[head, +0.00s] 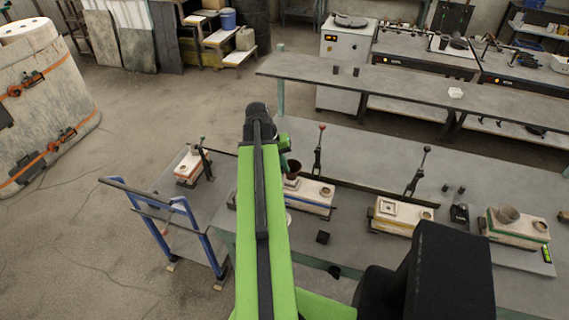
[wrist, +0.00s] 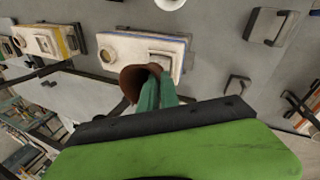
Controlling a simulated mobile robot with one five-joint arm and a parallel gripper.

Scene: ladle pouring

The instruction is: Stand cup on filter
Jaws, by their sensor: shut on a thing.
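My gripper (wrist: 156,94), with green fingers, is shut on a reddish-brown cup (wrist: 138,82). In the head view the cup (head: 292,169) shows beside my green arm. In the wrist view the cup lies in front of a pale mould box (wrist: 122,50) with a round opening and a pale square piece (wrist: 164,55) on its top, possibly the filter. The cup partly overlaps the box in the picture; I cannot tell whether they touch. In the head view this box (head: 315,196), with a blue stripe, is partly hidden by my arm.
Levers with red (head: 318,150) and black (head: 418,170) knobs rise from the table. A blue trolley (head: 180,215) stands at left.

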